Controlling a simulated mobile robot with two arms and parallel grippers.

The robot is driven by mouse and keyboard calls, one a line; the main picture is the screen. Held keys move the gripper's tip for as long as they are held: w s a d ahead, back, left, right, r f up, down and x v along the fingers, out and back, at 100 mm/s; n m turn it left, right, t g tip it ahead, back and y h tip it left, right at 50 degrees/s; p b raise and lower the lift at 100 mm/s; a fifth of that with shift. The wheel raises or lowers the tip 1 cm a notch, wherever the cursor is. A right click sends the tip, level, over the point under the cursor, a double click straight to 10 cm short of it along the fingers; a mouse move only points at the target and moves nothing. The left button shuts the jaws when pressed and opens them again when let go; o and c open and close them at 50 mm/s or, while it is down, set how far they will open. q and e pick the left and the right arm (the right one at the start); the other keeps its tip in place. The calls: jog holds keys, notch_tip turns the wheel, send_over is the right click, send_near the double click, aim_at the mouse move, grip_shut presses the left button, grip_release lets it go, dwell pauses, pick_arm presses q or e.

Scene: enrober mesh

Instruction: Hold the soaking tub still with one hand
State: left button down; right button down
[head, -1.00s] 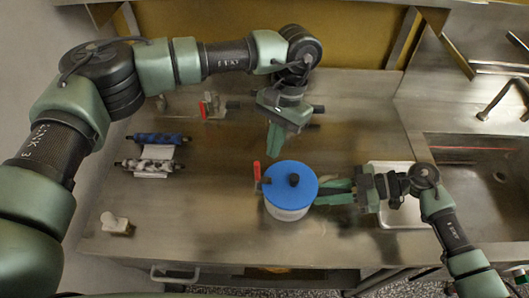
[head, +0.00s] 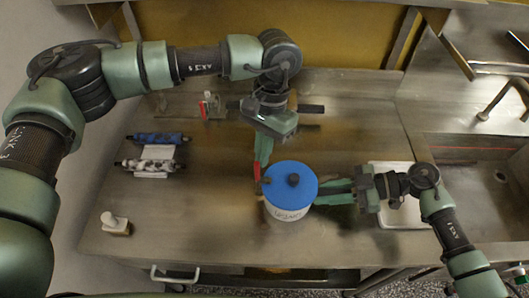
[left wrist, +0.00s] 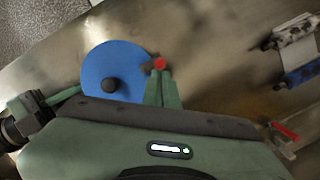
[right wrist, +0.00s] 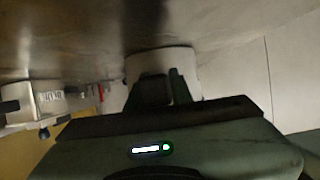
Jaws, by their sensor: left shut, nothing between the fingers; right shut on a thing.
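The soaking tub is a white round tub (head: 289,213) with a blue lid (head: 303,174) and a dark knob. It stands upright on the steel counter. It also shows in the left wrist view (left wrist: 125,62) and the right wrist view (right wrist: 160,62). My right gripper (head: 320,192) is shut on the tub from its right side. A red handle (head: 257,170) with a dark part stands at the tub's left edge. My left gripper (head: 261,168) is shut and empty, with its tips close beside this handle. Whether they touch it is unclear.
A blue roll (head: 157,138) and a black-and-white roll (head: 150,165) lie at the left. A small white block (head: 115,224) sits at the front left. A red-levered fixture (head: 208,106) stands at the back. A tray (head: 405,217) and sink (head: 490,175) are right.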

pick_arm(q)
jog(key=shift+a+h, duration=0.3)
jog(key=shift+a, duration=0.15)
jog(key=a+f+h, duration=0.1)
jog(key=a+f, duration=0.1)
jog(key=a, duration=0.5)
jog(key=shift+a+f+h, duration=0.4)
jog(key=shift+d, duration=0.1)
jog(key=shift+d+f, duration=0.1)
jog(key=shift+d, duration=0.65)
jog(key=shift+w, duration=0.1)
